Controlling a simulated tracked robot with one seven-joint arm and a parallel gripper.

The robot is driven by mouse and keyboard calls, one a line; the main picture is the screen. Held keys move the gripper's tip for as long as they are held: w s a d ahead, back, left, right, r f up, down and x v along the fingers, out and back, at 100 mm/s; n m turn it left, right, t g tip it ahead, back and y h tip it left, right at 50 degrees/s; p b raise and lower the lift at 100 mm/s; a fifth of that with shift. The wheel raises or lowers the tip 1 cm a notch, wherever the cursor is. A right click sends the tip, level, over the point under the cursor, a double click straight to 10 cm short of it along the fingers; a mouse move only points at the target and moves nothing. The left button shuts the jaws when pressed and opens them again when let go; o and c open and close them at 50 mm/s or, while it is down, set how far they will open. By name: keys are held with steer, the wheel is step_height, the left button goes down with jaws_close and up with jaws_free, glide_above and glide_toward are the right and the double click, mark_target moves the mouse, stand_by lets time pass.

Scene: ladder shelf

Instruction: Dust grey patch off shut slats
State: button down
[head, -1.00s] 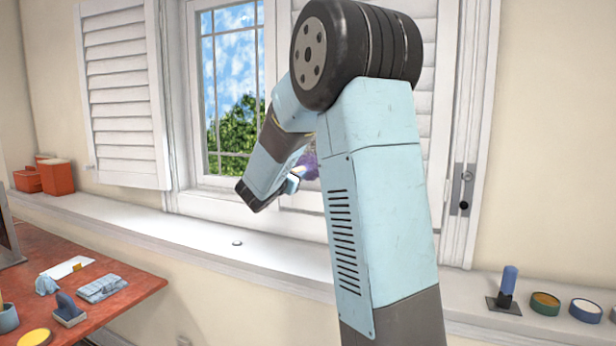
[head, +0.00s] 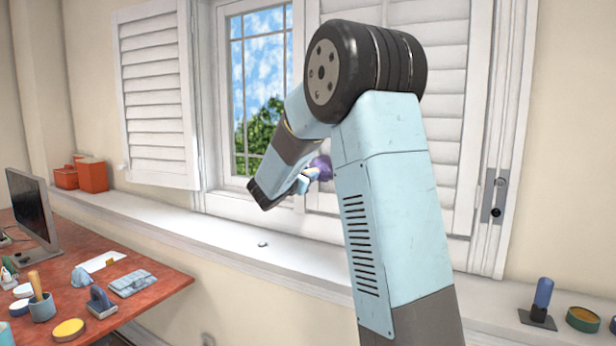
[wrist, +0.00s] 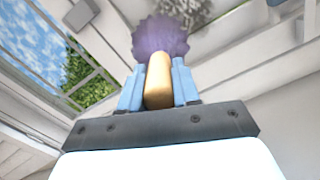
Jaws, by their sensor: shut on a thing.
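My gripper (wrist: 158,85) is shut on the tan handle (wrist: 158,80) of a duster with a fluffy purple head (wrist: 160,38). In the head view my gripper (head: 303,184) is partly behind my arm, with the purple head (head: 322,167) showing just beyond it. The shutter with shut slats (head: 440,60) covers the right part of the window, largely hidden by my arm. In the wrist view a speckled grey patch (wrist: 192,9) shows on the white slats, just above the duster head. I cannot tell whether the head touches the slats.
A second slatted shutter (head: 155,95) stands left of the window glass (head: 260,75). The white sill (head: 215,232) is mostly clear. Orange boxes (head: 92,175) stand at its left. A red desk (head: 165,290) with several small items and a monitor (head: 32,208) is at left.

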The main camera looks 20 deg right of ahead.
steer(key=shift+w+d, duration=0.45)
steer(key=shift+d, duration=0.1)
steer(key=shift+w+d, duration=0.1)
steer(key=shift+d, duration=0.1)
steer(key=s+d, duration=0.5)
steer(key=s, duration=0.1)
steer(key=shift+s, duration=0.15)
stand_by(0.8)
stand_by(0.5)
